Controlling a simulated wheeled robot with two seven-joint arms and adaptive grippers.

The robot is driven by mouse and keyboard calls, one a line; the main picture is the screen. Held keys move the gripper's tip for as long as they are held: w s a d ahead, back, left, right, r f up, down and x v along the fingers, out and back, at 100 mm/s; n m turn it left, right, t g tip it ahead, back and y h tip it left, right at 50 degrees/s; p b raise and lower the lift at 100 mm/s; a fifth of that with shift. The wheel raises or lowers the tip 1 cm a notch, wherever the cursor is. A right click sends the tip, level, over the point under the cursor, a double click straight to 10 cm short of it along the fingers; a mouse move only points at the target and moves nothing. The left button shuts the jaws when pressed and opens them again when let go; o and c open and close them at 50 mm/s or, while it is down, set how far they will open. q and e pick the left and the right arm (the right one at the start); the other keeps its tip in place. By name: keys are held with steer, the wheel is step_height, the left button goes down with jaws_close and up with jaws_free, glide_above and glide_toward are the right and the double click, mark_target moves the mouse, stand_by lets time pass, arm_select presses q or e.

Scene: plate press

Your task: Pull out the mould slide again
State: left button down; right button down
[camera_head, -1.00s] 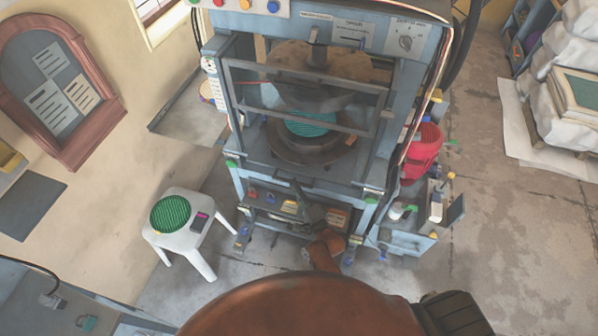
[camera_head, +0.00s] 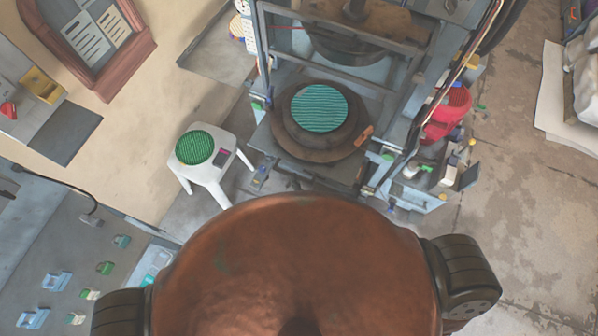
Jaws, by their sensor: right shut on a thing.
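The mould slide (camera_head: 283,152) is at the front of the blue press, out in front of the guard frame. On it sits a round dark mould (camera_head: 344,143) with a green ribbed disc (camera_head: 320,108) lying in its middle. My right gripper (camera_head: 300,183) shows only in a small part at the front edge of the slide, shut on the slide's handle. The handle and most of the gripper are hidden behind my own copper-coloured body. My left gripper is not in view.
A white stool (camera_head: 207,172) with a green ribbed disc (camera_head: 194,148) and a small dark object stands left of the press. A red container (camera_head: 447,118) and a side shelf with small items are at the press's right. Open floor lies further right.

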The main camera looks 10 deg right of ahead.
steer(key=shift+s+a, duration=0.2)
steer(key=c, duration=2.3)
jaws_free()
